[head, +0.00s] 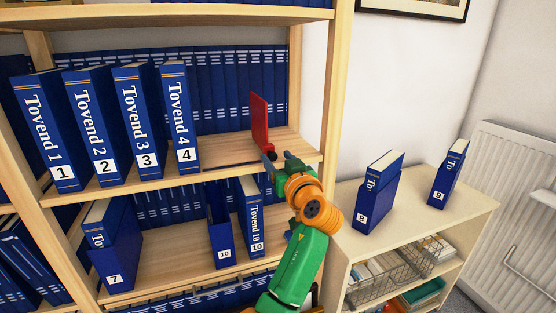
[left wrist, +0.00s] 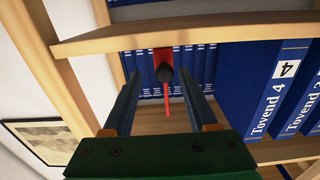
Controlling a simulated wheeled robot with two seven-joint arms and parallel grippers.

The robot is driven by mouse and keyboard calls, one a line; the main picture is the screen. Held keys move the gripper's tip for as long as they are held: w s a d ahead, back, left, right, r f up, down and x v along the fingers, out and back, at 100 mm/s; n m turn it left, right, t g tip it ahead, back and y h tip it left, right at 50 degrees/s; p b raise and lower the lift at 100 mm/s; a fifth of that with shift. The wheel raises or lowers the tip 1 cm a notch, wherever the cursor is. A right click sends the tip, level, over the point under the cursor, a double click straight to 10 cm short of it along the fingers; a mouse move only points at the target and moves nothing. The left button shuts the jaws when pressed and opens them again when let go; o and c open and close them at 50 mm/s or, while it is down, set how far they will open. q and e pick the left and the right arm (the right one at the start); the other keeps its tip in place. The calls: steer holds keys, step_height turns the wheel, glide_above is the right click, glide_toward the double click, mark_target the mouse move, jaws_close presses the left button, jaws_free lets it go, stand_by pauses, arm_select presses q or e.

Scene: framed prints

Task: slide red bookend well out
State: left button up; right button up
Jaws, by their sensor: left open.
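The red bookend (head: 260,120) stands upright on the upper shelf (head: 225,152), right of the volume Tovend 4 (head: 180,117), with a clear gap between them. In the left wrist view the bookend (left wrist: 162,56) shows nearly edge-on, with a dark round knob at its near edge. My left gripper (head: 275,161) is at the shelf's front edge, just in front of the bookend. Its fingers are open, and in the left wrist view the knob lies in line with the gap between the fingertips (left wrist: 160,82). I cannot tell whether they touch. My right gripper does not show.
Tovend 1 (head: 50,130), Tovend 2 (head: 98,125) and Tovend 3 (head: 138,120) stand left of Tovend 4. A wooden post (head: 335,95) bounds the shelf on the right. Volume 7, a slipcase and Tovend 10 are below. A low cabinet (head: 400,215) bears volumes 8 and 9.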

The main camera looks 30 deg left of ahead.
arm_select(q)
steer(key=b+v, duration=0.3)
steer(key=v, duration=0.4)
